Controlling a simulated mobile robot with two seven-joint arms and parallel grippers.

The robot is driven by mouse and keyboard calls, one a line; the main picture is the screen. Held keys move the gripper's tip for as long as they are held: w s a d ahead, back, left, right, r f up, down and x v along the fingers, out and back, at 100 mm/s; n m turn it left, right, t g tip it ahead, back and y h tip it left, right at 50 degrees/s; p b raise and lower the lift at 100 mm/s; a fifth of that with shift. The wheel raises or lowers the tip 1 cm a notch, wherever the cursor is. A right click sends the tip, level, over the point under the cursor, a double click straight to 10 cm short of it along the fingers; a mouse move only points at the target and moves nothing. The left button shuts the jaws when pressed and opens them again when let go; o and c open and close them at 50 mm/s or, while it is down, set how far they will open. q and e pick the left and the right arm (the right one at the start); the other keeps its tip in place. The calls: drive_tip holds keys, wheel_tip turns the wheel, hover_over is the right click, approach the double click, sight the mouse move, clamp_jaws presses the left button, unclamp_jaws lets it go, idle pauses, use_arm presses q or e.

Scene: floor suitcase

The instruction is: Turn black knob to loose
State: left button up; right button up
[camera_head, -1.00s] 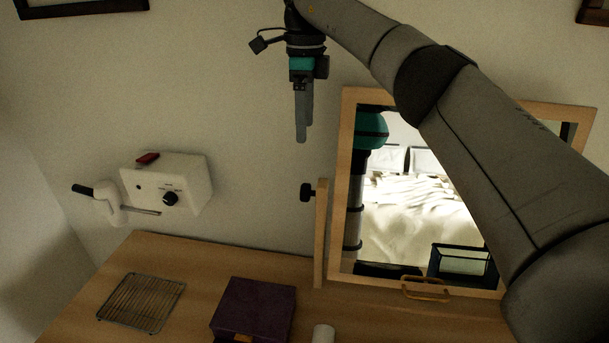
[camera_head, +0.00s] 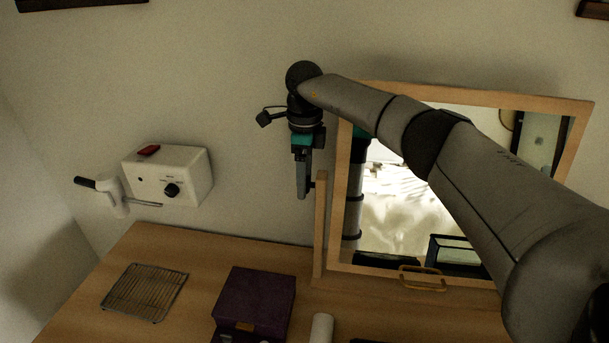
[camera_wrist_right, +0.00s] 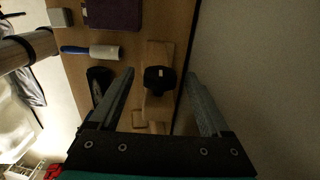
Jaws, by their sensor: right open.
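A black knob (camera_wrist_right: 160,80) sits on the side of the mirror's wooden post (camera_wrist_right: 157,106) in the right wrist view. In the head view my right gripper hides this knob, in front of the post (camera_head: 320,225). My right gripper (camera_head: 303,195) points down, its fingers seen edge-on. In the wrist view its two fingers (camera_wrist_right: 160,78) are spread and empty, with the knob showing in the gap between them. I cannot tell how far beyond the fingertips the knob is. My left gripper is not in view.
The framed mirror (camera_head: 462,282) stands right of the gripper, behind my right arm. A white wall box (camera_head: 190,160) with its own dark dial is at left. A wire rack (camera_head: 145,292), a purple box (camera_head: 257,295) and a lint roller (camera_head: 321,328) lie on the wooden top (camera_head: 215,245).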

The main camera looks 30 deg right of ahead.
clamp_jaws()
idle(0.7)
